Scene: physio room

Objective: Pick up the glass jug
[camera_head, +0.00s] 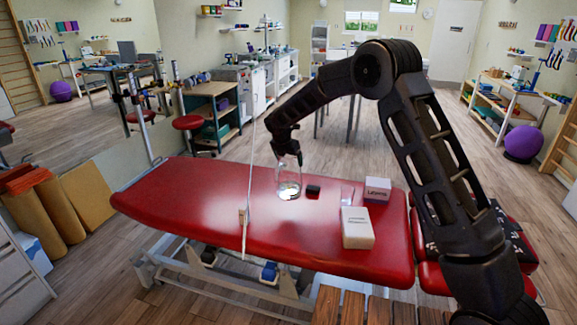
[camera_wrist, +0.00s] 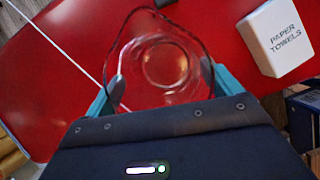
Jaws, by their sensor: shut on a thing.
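The clear glass jug (camera_head: 289,178) is at my gripper over the red treatment table (camera_head: 190,205). My gripper (camera_head: 285,150) is shut on the jug near its top. In the wrist view, the jug (camera_wrist: 160,62) sits between the two teal fingers of my gripper (camera_wrist: 160,88), and I look down through its round mouth to its base. The jug looks upright in the head view. Whether its base touches the table or hangs just above it, I cannot tell.
The table's left part is clear.

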